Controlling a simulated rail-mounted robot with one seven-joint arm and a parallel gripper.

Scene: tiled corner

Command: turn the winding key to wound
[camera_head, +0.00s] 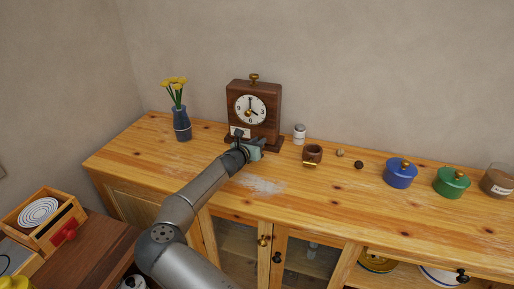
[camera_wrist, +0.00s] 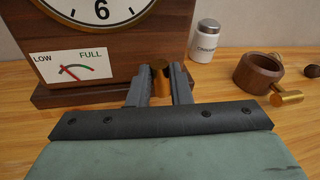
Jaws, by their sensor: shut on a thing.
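A dark wooden clock (camera_head: 253,108) with a white dial and a brass knob on top stands upright on the wooden cabinet. It fills the upper left of the wrist view, with part of its dial (camera_wrist: 95,10). A white gauge plate (camera_wrist: 73,65) marked LOW and FULL is on its front, with a small red needle towards the LOW side. My gripper (camera_head: 242,146) is at the clock's lower front. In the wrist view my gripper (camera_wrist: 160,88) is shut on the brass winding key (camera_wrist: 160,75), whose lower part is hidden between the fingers.
Right of the clock stand a white lidded jar (camera_head: 299,133) and a brown wooden cup (camera_head: 312,154) with a brass handle. A blue vase (camera_head: 181,124) with yellow flowers stands left. The cabinet top (camera_head: 225,205) in front is mostly clear.

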